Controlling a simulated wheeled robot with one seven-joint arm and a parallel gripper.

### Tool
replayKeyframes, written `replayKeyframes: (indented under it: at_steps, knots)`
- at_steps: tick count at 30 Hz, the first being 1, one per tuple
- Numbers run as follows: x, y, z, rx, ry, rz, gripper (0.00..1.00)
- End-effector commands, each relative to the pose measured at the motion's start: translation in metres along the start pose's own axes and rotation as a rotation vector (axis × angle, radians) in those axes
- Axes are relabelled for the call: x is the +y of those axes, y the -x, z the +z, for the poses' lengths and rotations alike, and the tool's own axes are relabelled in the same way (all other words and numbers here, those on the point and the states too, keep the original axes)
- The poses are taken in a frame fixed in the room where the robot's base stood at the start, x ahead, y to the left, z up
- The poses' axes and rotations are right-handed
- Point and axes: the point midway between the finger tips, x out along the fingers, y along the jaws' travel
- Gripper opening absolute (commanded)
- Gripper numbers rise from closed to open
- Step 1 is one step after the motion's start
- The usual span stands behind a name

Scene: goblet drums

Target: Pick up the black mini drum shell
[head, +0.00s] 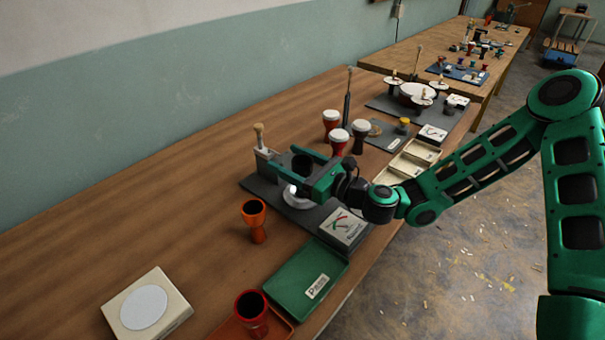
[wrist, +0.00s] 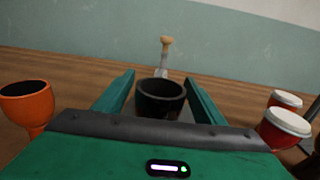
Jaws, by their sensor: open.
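The black mini drum shell (wrist: 160,98) is a dark open-topped cup, seen in the wrist view between the two green fingers of my gripper (wrist: 160,92). The fingers are apart, with a gap visible on each side of the rim. In the head view the black shell (head: 302,164) shows between the fingers of my gripper (head: 308,168), above a dark grey mat (head: 262,187). Its lower part is hidden behind my gripper.
An orange goblet shell (head: 254,218) stands to the left. Several red drums with white heads (head: 338,138) stand to the right. A green tray (head: 300,275) lies in front.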

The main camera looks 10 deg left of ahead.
Motion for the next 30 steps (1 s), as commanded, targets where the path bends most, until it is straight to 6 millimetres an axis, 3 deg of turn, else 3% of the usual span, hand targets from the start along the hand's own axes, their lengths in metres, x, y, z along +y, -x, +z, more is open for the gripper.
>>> replayKeyframes:
  at_steps: [2,7,9,20,30]
  knots:
    - [0.0,0.0,0.0,0.0,0.0,0.0,0.61]
    - [0.0,0.0,0.0,0.0,0.0,0.0,0.21]
    - [0.0,0.0,0.0,0.0,0.0,0.0,0.15]
    - [0.0,0.0,0.003,0.0,0.002,0.0,0.15]
    - [0.0,0.0,0.033,-0.001,0.007,0.001,0.15]
